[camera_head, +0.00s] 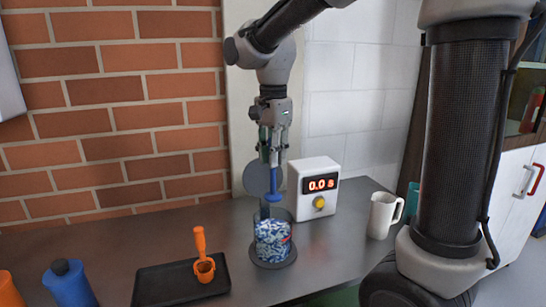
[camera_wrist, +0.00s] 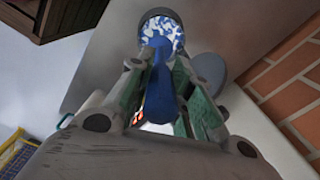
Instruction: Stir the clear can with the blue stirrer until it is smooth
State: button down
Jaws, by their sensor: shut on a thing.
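The clear can (camera_head: 272,242) stands upright on a dark round base on the counter. The can also shows at the top of the wrist view (camera_wrist: 165,32). My gripper (camera_head: 271,158) is above the can, pointing down, shut on the blue stirrer (camera_head: 273,188). The stirrer hangs roughly upright over the can; its lower end is hard to make out at the can's mouth. In the wrist view the stirrer (camera_wrist: 159,85) lies between the fingers (camera_wrist: 157,75).
A white timer box (camera_head: 333,196) reading 0.0 s stands right of the can. A white pitcher (camera_head: 382,215) is farther right. A black tray (camera_head: 160,290) with an orange scoop (camera_head: 203,258) lies left. A blue bottle (camera_head: 70,287) is far left. A grey disc (camera_head: 255,178) is behind the stirrer.

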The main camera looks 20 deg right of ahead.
jog(key=shift+w+f, duration=0.2)
jog(key=shift+f, duration=0.05)
notch_tip(320, 180, down, 15)
dwell(1.3)
jog(key=shift+a, duration=0.15)
